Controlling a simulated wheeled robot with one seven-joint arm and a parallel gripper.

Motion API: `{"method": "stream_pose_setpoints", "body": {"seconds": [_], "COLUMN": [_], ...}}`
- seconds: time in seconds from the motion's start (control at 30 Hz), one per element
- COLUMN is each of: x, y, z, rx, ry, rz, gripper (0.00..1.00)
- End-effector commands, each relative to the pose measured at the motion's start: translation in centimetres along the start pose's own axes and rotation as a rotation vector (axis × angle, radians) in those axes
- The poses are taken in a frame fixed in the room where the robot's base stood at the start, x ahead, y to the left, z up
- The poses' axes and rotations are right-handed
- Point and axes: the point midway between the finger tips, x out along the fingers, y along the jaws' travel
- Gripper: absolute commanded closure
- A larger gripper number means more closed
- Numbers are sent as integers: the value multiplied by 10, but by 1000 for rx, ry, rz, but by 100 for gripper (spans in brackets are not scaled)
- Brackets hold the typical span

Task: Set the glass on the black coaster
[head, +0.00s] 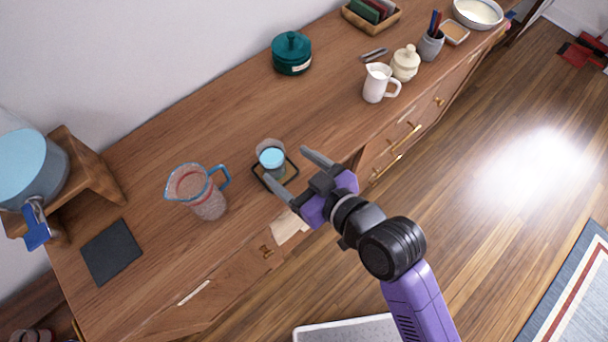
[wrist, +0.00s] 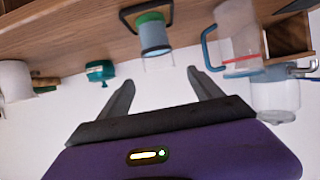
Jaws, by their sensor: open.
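A clear glass with light blue contents (head: 271,158) stands upright on a small dark-rimmed tray (head: 292,176) near the cabinet's front edge. In the wrist view, which is upside down, the glass (wrist: 154,38) lies ahead of the fingertips, roughly between their lines. My gripper (head: 288,166) is open and empty, its fingers pointing at the glass from the front right. It also shows in the wrist view (wrist: 160,79), apart from the glass. A flat black square, the black coaster (head: 111,252), lies bare at the cabinet's left end.
A clear pitcher with a blue handle (head: 205,190) stands between the glass and the black coaster. A grey pot (head: 32,165) sits on a wooden stand at far left. A green lidded pot (head: 291,55) and white creamer (head: 376,84) stand further right.

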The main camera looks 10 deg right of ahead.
Motion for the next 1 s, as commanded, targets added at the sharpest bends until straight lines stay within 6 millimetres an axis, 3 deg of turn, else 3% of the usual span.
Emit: {"method": "stream_pose_setpoints", "body": {"seconds": [0.23, 0.6, 0.73, 0.87, 1.0], "x": [-34, -42, -53, -86, -139], "y": [0, 1, 8, 25, 39], "z": [1, 0, 13, 42, 71], "rx": [0, 1, 20, 63, 112], "ry": [0, 0, -5, -8, 5], "rz": [1, 3, 41, 143, 280], "gripper": [25, 25, 25, 25, 25]}}
